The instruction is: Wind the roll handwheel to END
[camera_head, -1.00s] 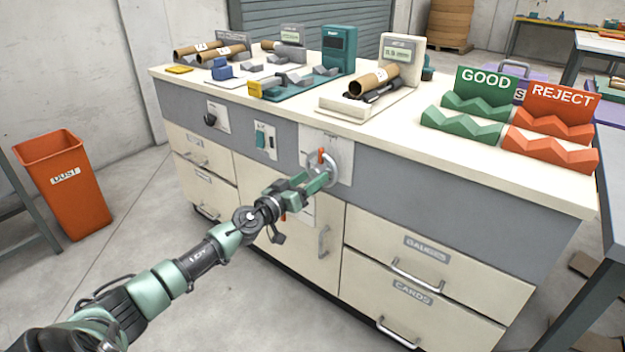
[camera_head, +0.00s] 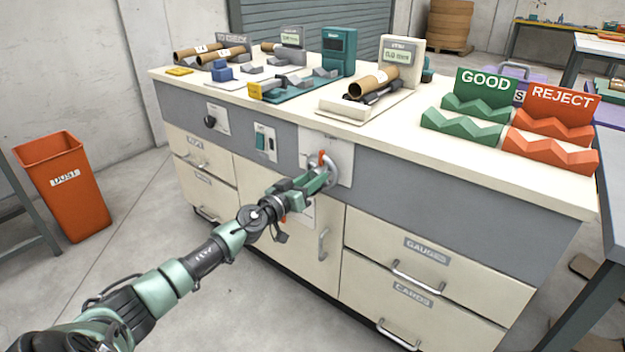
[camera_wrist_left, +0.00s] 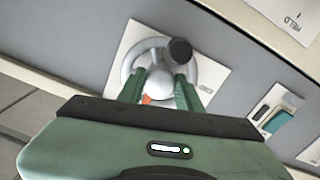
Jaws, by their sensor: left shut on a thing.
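The roll handwheel (camera_head: 326,170) is a grey wheel on a white plate (camera_head: 345,160) on the front panel of the bench. An orange-red mark (camera_head: 321,157) shows at its upper edge. In the left wrist view the wheel (camera_wrist_left: 207,73) has a dark round knob (camera_wrist_left: 180,50). My left gripper (camera_head: 318,178) reaches the wheel from the lower left. Its green fingers (camera_wrist_left: 160,92) are shut on the handwheel, though the exact contact is partly hidden. The plate's markings, END included, are too small or covered to read. My right gripper is not in view.
Left of the wheel sit a switch plate (camera_head: 265,142) and a black knob (camera_head: 210,121). Drawers with handles (camera_head: 418,277) lie below. The bench top (camera_head: 440,150) holds gauges, tubes, and green GOOD (camera_head: 463,122) and orange REJECT (camera_head: 551,147) racks. An orange bin (camera_head: 75,200) stands left.

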